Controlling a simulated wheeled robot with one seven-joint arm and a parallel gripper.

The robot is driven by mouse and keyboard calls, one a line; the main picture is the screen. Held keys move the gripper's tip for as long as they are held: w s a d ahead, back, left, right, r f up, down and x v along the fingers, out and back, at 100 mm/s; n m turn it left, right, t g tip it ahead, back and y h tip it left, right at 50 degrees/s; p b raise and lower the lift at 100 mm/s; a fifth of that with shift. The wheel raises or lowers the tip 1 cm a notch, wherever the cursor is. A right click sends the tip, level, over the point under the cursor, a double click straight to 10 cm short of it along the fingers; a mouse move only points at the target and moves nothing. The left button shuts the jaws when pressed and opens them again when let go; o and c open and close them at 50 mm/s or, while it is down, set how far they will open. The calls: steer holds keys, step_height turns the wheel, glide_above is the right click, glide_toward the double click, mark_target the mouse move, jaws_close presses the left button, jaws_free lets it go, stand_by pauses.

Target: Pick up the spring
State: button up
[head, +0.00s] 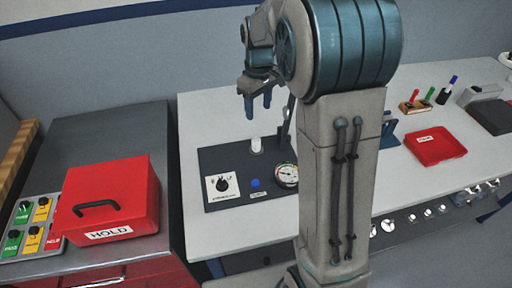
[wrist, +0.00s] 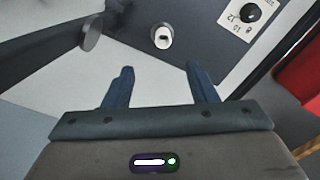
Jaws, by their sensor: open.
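My gripper (head: 258,109) is open and empty, with two blue fingers pointing down above the dark test panel (head: 222,158). A small pale upright cylinder (head: 256,144) stands on the panel, below the fingers in the head view. In the wrist view the cylinder (wrist: 162,38) lies beyond the gap between the open fingertips (wrist: 160,67), apart from them, and its top shows a dark centre. No coils can be made out on it, so I cannot tell for sure that it is the spring. I see no other clear spring.
The panel carries a black knob (head: 223,185), a blue button (head: 255,183) and a round gauge (head: 286,175). A grey post with a round end (wrist: 92,33) stands near the cylinder. A red HOLD box (head: 130,190) is left; a red tray (head: 436,147) is right.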

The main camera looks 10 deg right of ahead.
glide_toward(256, 140)
steer(key=f, duration=0.5)
steer(key=shift+w+d, duration=0.2)
steer(key=shift+d, duration=0.1)
steer(key=f, duration=0.2)
steer(key=f+p, duration=0.1)
steer(key=f, duration=0.2)
steer(key=shift+s+a+f+p, duration=0.15)
steer(key=shift+a+f+p, duration=0.15)
steer(key=shift+f, duration=0.05)
jaws_close()
steer(key=shift+r, duration=0.1)
